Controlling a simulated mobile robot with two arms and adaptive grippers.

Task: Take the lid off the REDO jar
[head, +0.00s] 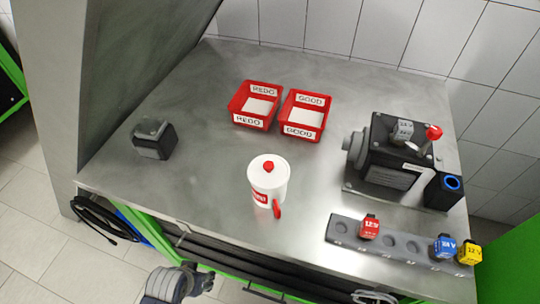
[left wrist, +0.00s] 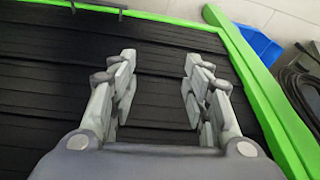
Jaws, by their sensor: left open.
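A white jar (head: 266,190) stands upright on the metal bench near its front edge. Its white lid (head: 262,166) is on top and has a red knob (head: 268,167). A red label, too small to read surely, and a red handle (head: 277,208) show on its front. My left gripper (head: 200,279) is low in front of the bench, apart from the jar. In the left wrist view the left gripper (left wrist: 160,65) is open and empty, over dark slats. A small grey part at the bottom edge of the head view may be my right gripper (head: 375,297); its fingers are unclear.
Red bins marked REDO (head: 249,121) and GOOD (head: 303,132) stand behind the jar. A pump (head: 385,165) is at right. A rail (head: 395,243) with coloured blocks lies front right. A dark box (head: 154,140) sits at left.

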